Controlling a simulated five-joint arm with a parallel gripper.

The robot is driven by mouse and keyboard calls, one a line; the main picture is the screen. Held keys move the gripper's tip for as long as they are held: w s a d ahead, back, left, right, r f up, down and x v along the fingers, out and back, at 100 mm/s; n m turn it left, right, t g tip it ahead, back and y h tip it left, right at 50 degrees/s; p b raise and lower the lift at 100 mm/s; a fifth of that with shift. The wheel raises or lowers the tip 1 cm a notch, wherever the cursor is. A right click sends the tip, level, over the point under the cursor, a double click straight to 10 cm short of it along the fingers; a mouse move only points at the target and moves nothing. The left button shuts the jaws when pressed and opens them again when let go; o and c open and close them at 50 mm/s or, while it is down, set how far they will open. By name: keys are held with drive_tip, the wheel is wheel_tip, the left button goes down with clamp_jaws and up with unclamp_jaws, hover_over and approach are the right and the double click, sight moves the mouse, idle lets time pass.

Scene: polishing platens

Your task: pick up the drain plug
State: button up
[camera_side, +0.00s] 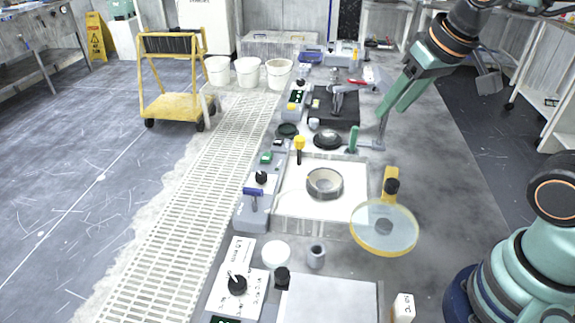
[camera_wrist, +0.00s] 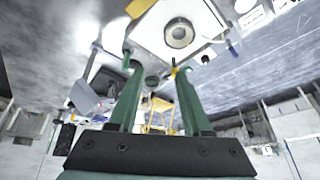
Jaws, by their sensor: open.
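I cannot tell for sure which piece is the drain plug. A dark round piece with a raised centre (camera_side: 328,139), which may be it, lies just behind the white basin (camera_side: 350,207). A flatter dark green disc (camera_side: 288,130) lies to its left. My gripper (camera_side: 393,112) is open and empty, raised above the bench to the right of these pieces. In the wrist view my gripper's two green fingers (camera_wrist: 156,70) stand apart, and a small dark disc (camera_wrist: 152,80) shows in the gap beyond them; I cannot tell which disc it is.
A metal ring (camera_side: 325,184) sits in the basin. A yellow-rimmed magnifier (camera_side: 383,228) stands at its right corner. A green upright handle (camera_side: 352,139) and a black tray with a tool (camera_side: 333,107) are near my gripper. The bench's right side (camera_side: 440,170) is clear.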

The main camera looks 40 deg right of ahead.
drive_tip(key=w+r+m+g, duration=0.1)
drive_tip(key=w+m+g, duration=0.1)
drive_tip(key=w+m, duration=0.3)
drive_tip(key=m+g, duration=0.3)
drive_tip(key=m, duration=0.8)
hover_over(300, 151)
drive_tip(key=f, duration=0.8)
drive_tip(key=shift+w+d+f, duration=0.2)
drive_tip(key=shift+d+f, duration=0.15)
drive_tip(key=shift+d, duration=0.05)
drive_tip(key=shift+w+a+f, duration=0.1)
drive_tip(key=shift+w+f, duration=0.15)
drive_tip(key=shift+f, duration=0.35)
wheel_tip(300, 151, down, 6)
drive_tip(key=shift+f, duration=0.2)
drive_tip(key=shift+s+a+f, duration=0.1)
drive_tip(key=shift+f, duration=1.25)
drive_tip(key=shift+s+a+f, duration=0.1)
drive_tip(key=shift+f, duration=1.25)
drive_tip(key=shift+c, duration=0.3)
clamp_jaws()
